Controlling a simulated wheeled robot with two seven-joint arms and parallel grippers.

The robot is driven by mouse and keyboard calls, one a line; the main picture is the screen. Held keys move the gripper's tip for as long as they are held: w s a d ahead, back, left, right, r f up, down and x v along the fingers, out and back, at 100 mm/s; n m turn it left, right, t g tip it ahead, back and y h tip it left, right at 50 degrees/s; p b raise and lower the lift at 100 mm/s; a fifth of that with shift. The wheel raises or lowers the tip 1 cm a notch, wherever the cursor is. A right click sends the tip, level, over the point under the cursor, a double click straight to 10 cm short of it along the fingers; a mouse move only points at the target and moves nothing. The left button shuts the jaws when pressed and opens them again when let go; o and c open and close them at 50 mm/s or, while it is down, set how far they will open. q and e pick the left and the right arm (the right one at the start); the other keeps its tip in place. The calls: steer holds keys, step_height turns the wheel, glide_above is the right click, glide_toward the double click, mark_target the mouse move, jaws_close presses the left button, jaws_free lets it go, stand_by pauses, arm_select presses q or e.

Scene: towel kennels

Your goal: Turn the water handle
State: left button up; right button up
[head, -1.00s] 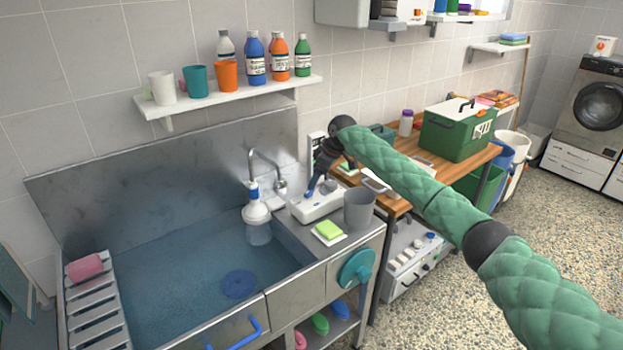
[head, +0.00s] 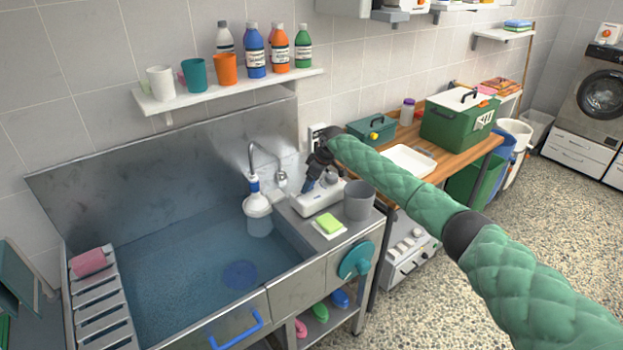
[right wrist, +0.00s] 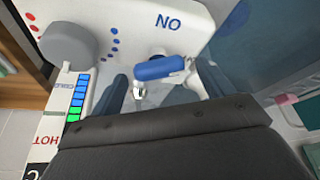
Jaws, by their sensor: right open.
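The white water control unit (head: 322,197) stands on the counter to the right of the sink. Its handle (right wrist: 160,68) is a blue lever on a metal stem, seen in the right wrist view below the letters "NO". My right gripper (right wrist: 162,85) is open, with one dark finger on each side of the lever and stem. I cannot tell whether either finger touches it. In the head view my right gripper (head: 311,181) is just above the unit and covers part of it. My left gripper is not in view.
The sink basin (head: 290,273) holds water, under a curved tap (head: 262,150) with a white fitting. A wall shelf (head: 290,85) with cups and bottles hangs above. A wooden table (head: 462,157) is at right.

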steer(key=shift+w+f, duration=0.15)
steer(key=shift+f, duration=0.05)
steer(key=shift+c, duration=0.4)
steer(key=shift+r, duration=0.1)
steer(key=c, duration=0.9)
